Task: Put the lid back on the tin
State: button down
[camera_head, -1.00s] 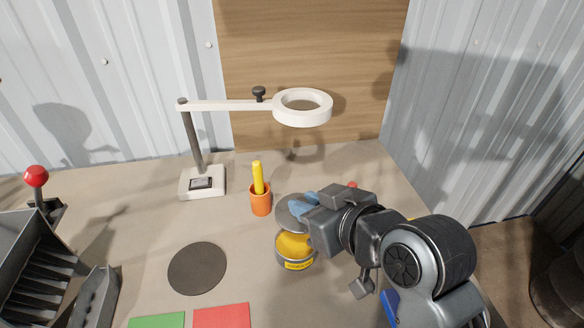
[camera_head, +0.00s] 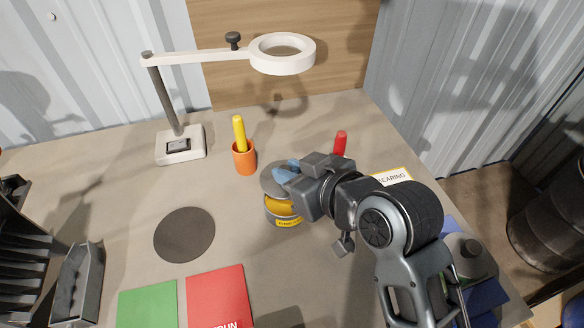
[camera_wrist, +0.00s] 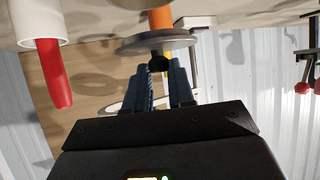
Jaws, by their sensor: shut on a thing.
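The tin (camera_head: 284,213) is a short grey can with a yellow band and label, and yellow shows inside its open top. The round grey lid (camera_head: 273,178) is above the tin's far side, tilted a little, so part of the opening shows. My gripper (camera_head: 287,174) has blue fingers and is shut on the lid's dark knob. In the wrist view the lid (camera_wrist: 157,41) appears nearly edge-on, with its knob between the fingertips of my gripper (camera_wrist: 160,68). The tin cannot be made out in the wrist view. I cannot tell whether the lid touches the rim.
An orange cup (camera_head: 244,160) with a yellow tool stands behind left of the tin. A red-handled tool (camera_head: 340,144) is behind my gripper. A magnifier lamp (camera_head: 180,147) stands at the back. A dark disc (camera_head: 184,235) and green (camera_head: 148,308) and red (camera_head: 217,298) mats lie left.

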jog(key=shift+f+b, duration=1.95)
jog(key=shift+f, duration=0.75)
jog(key=c, duration=0.9)
grip_release()
jog(key=shift+s+d, duration=0.1)
